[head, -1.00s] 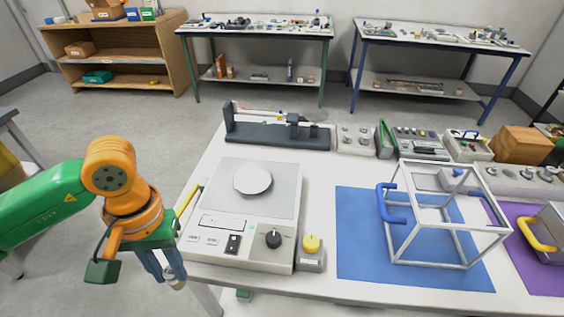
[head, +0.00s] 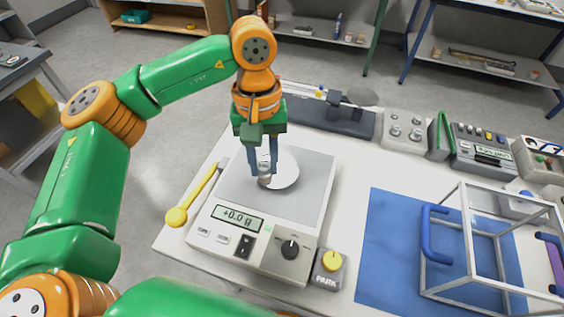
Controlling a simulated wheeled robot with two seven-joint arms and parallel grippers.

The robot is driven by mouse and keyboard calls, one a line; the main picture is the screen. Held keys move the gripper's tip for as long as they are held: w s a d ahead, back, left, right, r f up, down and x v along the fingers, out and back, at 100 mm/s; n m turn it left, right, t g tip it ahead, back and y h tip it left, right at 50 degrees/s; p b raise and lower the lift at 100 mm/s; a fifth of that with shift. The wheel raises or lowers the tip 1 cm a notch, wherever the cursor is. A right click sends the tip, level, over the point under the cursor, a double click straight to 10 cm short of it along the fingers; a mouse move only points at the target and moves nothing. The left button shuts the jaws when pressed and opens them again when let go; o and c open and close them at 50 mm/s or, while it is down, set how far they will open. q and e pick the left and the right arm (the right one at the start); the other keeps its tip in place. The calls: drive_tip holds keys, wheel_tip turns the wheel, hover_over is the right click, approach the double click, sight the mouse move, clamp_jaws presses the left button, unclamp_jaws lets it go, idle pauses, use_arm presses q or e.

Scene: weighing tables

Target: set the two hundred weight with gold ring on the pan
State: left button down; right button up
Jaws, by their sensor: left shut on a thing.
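My left gripper (head: 263,168) is above the balance (head: 216,237) and points down. It is shut on a small silvery weight (head: 264,180), which is at the left part of the round pale pan (head: 287,172). I cannot tell whether the weight touches the pan or hangs just above it. A gold ring on it cannot be made out at this size. The balance display (head: 238,218) reads about zero. My right gripper is not in view.
A blue mat (head: 385,250) holds an open frame (head: 468,280) with blue handles. A dark beam device (head: 330,118) lies behind the balance.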

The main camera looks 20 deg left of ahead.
use_arm(q)
drive_tip(key=w+d+r+n+t+p, duration=0.1)
drive_tip(key=w+d+r+n, duration=0.3)
drive_tip(key=d+n, duration=0.45)
drive_tip(key=w+d+r+n+t+p, duration=0.1)
drive_tip(key=w+d+r+n, duration=0.4)
drive_tip(key=n, duration=0.6)
drive_tip(key=b, duration=0.1)
hover_over(279, 170)
wheel_tip(279, 170, down, 10)
drive_tip(key=f, duration=0.1)
drive_tip(key=f+p, duration=0.1)
drive_tip(key=f, duration=0.1)
drive_tip(key=shift+s+a+f+n+h+p, duration=0.15)
drive_tip(key=shift+a+f+n+h+p, duration=0.15)
drive_tip(key=shift+f+n, duration=0.1)
drive_tip(key=shift+f+b, duration=0.35)
drive_tip(key=shift+b, duration=0.05)
drive_tip(key=c, duration=0.6)
unclamp_jaws()
drive_tip(key=shift+c, duration=0.2)
drive_tip(key=shift+r, duration=0.15)
